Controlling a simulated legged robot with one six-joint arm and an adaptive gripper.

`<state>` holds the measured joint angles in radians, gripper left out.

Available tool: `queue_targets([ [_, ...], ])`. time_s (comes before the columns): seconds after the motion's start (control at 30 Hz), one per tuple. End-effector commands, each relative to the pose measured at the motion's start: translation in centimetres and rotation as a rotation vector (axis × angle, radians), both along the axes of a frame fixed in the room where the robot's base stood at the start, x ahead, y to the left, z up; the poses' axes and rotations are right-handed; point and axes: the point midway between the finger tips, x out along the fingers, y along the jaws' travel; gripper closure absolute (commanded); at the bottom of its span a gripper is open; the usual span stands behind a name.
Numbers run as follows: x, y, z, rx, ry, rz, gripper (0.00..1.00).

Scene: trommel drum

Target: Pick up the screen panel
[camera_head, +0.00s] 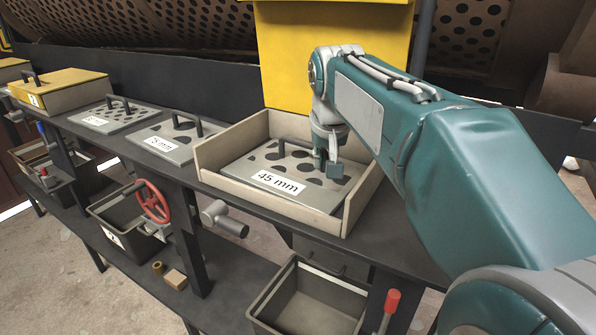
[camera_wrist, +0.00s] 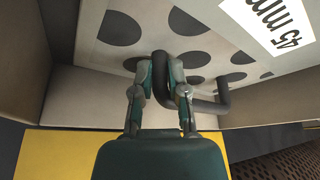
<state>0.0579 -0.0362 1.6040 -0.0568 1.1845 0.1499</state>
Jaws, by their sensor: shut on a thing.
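A grey screen panel (camera_head: 300,185) with round dark holes and a "45 mm" label lies inside a beige open box on the bench. It also fills the upper part of the wrist view (camera_wrist: 205,65). A dark bar handle (camera_wrist: 210,105) rises from its face. My gripper (camera_head: 329,170) is over the panel's right side. In the wrist view, my gripper's fingers (camera_wrist: 163,85) are closed around one part of the handle. Whether the panel is clear of the box floor cannot be told.
The beige box wall (camera_head: 270,215) surrounds the panel closely. Two other holed panels with handles lie to the left, one nearer (camera_head: 172,140) and one farther (camera_head: 110,115). A yellow-lidded box (camera_head: 60,90) stands beyond. A yellow plate (camera_head: 325,60) rises behind the box.

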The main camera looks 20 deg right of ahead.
Motion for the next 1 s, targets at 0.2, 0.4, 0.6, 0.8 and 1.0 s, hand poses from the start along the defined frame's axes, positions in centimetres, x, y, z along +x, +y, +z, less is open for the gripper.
queue_targets([
  [0.2, -0.1, 0.1, 0.4, 0.000, -0.003, 0.000, 1.00],
  [0.4, -0.2, 0.3, 2.6, 0.000, -0.005, 0.000, 1.00],
  [0.6, -0.3, 0.3, 5.3, 0.000, -0.005, 0.000, 1.00],
  [0.8, -0.3, 0.4, 7.3, 0.000, -0.003, 0.001, 1.00],
  [1.0, -2.5, 2.5, 7.2, 0.000, -0.003, 0.003, 1.00],
])
